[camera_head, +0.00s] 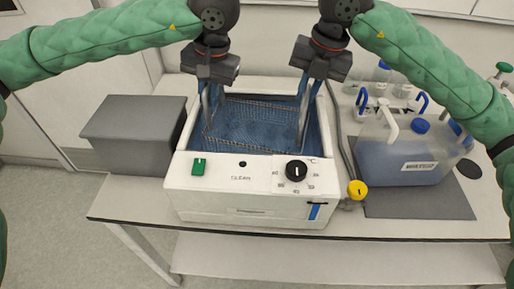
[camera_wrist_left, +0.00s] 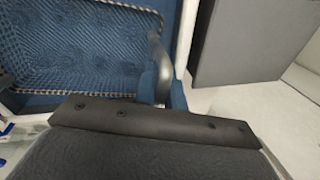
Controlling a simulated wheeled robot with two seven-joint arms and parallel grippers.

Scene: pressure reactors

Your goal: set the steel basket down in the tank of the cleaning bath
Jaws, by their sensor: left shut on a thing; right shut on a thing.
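The steel basket (camera_head: 252,124) is a wire-mesh basket inside the opening of the cleaning bath (camera_head: 240,190), a white box with a green switch and a black dial on its front. Its mesh (camera_wrist_left: 75,45) also shows in the left wrist view, within the blue-looking tank. My left gripper (camera_head: 208,88) is shut on the basket's left handle, and my right gripper (camera_head: 312,88) is shut on its right handle. Both grippers point down over the tank's sides. I cannot tell whether the basket's underside touches the tank floor.
A yellow knob (camera_head: 357,189) sits by the bath's right front corner. The bench's front edge is close.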

